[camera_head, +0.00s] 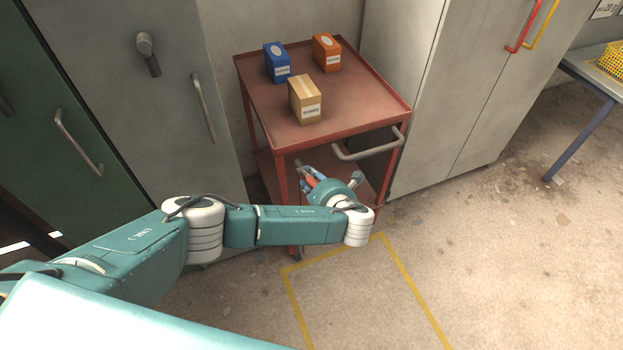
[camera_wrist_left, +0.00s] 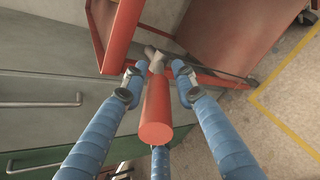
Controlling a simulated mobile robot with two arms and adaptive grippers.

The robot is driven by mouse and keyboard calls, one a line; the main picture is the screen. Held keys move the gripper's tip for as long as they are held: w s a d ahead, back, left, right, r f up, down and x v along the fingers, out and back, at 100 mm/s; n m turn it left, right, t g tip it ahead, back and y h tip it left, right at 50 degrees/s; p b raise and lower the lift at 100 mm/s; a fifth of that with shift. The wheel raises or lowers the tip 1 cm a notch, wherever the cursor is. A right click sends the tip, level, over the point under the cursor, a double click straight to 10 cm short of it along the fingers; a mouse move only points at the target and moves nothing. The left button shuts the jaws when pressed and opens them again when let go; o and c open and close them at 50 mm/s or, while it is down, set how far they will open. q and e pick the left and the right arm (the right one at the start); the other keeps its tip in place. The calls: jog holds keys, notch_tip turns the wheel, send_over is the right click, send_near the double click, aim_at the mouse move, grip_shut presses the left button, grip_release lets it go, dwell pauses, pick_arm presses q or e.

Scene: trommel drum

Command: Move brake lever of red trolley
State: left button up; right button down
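The red trolley (camera_head: 355,108) stands against the wall, its grey push handle (camera_head: 372,152) facing me. The brake lever (camera_wrist_left: 157,112) has a red cylindrical grip on a grey stem. It points towards the left wrist camera, low beside a red trolley post. In the head view only a small red piece of it (camera_head: 311,181) shows by the fingers. My left gripper (camera_wrist_left: 157,84) has blue fingers on both sides of the lever, with visible gaps, and another finger below it. It looks open around the lever; contact with the lower finger is unclear. My right gripper is out of view.
Blue (camera_head: 277,64), orange (camera_head: 326,54) and tan (camera_head: 305,100) boxes stand on the trolley's top. Grey cabinets (camera_head: 412,70) flank it, with a green cabinet (camera_head: 60,110) at far left. A yellow outline (camera_head: 414,290) marks clear floor in front.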

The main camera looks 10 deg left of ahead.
pick_arm(q)
jog(key=v, duration=1.2)
dwell(0.5)
